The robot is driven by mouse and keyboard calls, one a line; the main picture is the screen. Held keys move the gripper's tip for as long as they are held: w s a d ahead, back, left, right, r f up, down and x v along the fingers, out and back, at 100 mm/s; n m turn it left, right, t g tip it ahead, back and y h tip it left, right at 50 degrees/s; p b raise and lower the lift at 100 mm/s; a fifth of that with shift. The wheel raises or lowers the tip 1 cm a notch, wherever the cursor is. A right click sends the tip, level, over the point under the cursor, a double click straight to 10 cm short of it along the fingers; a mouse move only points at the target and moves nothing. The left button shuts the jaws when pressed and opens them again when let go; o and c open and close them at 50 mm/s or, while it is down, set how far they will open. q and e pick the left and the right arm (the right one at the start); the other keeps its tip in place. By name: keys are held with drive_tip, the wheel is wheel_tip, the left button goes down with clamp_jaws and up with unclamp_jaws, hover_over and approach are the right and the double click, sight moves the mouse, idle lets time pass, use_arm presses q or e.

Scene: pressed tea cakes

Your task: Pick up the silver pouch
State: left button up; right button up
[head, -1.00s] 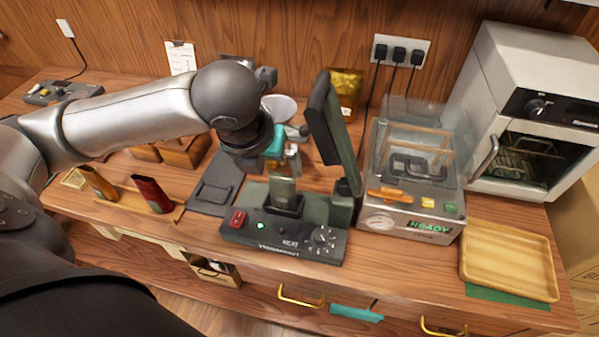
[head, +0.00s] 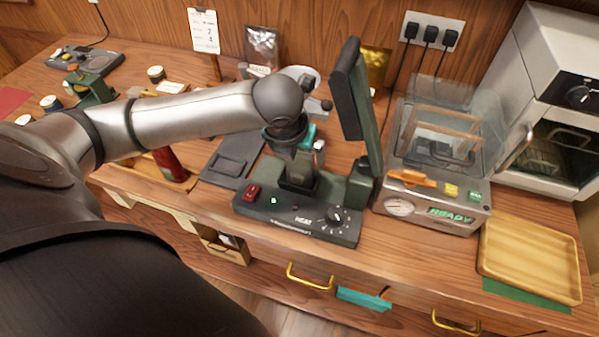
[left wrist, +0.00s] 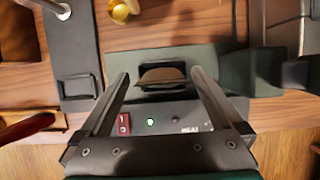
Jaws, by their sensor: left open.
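A grey upright pouch (head: 297,178), which looks like the silver pouch, stands in the black slot of the green heat sealer (head: 315,222). Its brownish top edge shows in the left wrist view (left wrist: 162,77). My left gripper (head: 300,160) is open just above and around it. In the left wrist view my two fingers (left wrist: 161,92) lie on either side of the pouch, with gaps between. The gripper hides part of the pouch in the head view. A dark silver bag (head: 262,46) also stands against the back wall. My right gripper is not in view.
The sealer's raised lid (head: 355,95) stands close right of my gripper. A vacuum machine (head: 435,185) and wooden tray (head: 530,258) are further right. A gold bag (head: 376,66) is behind the lid.

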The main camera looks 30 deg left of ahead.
use_arm(q)
drive_tip(key=x, duration=0.3)
drive_tip(key=shift+w+d+f+b, duration=0.1)
drive_tip(key=shift+w+f+b, duration=0.1)
drive_tip(key=shift+b, duration=0.1)
drive_tip(key=shift+c, duration=1.4)
drive_tip(key=c, duration=1.1)
drive_tip(key=shift+r, duration=0.1)
drive_tip(key=shift+r, duration=0.1)
